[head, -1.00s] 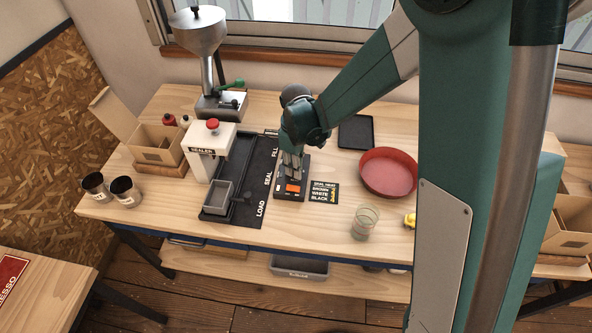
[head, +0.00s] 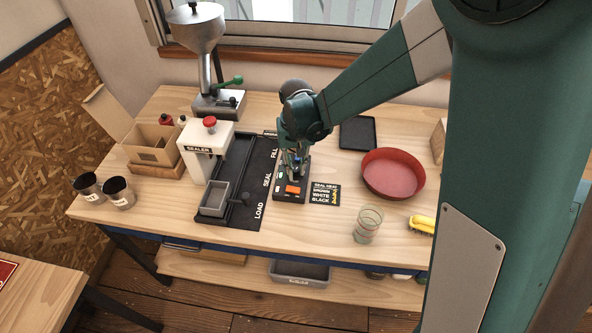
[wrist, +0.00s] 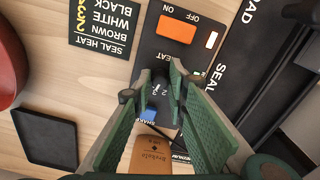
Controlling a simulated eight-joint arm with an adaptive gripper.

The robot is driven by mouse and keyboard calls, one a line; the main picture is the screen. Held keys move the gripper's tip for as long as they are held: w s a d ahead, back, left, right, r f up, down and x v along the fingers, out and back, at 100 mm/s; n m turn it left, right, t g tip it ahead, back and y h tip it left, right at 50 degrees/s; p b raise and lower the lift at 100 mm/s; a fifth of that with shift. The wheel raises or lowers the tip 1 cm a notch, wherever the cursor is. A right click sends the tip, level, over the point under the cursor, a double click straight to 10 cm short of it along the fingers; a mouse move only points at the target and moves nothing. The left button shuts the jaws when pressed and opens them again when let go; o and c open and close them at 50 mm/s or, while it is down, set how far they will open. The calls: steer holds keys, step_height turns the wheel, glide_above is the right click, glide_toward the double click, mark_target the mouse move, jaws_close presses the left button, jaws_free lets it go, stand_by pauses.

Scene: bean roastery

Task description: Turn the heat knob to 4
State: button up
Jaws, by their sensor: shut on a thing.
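The black control box (head: 291,198) sits on the bench, with an orange ON/OFF switch (wrist: 176,29) on its top. My gripper (wrist: 154,84) points down at the box's HEAT dial, which has small white numbers. It is shut on the dark heat knob (wrist: 160,76), which shows only partly between the fingertips. The knob's pointer is too hidden to read its setting. In the head view my gripper (head: 293,172) is over the back part of the box and covers the knob. A SEAL HEAT card (head: 325,194) listing brown, white and black lies right of the box.
Left of the box are the LOAD/SEAL/FILL mat (head: 241,207), with a grey bin (head: 214,198) on it, and the white sealer (head: 207,150). To the right are a red bowl (head: 392,174), a glass (head: 367,224) and a black tray (head: 357,132).

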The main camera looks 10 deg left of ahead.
mark_target(296, 170)
steer(key=shift+m+b, duration=0.35)
steer(key=shift+m, duration=1.15)
steer(key=o, duration=0.9)
steer(key=shift+r, duration=0.1)
step_height(296, 170, up, 12)
stand_by(0.3)
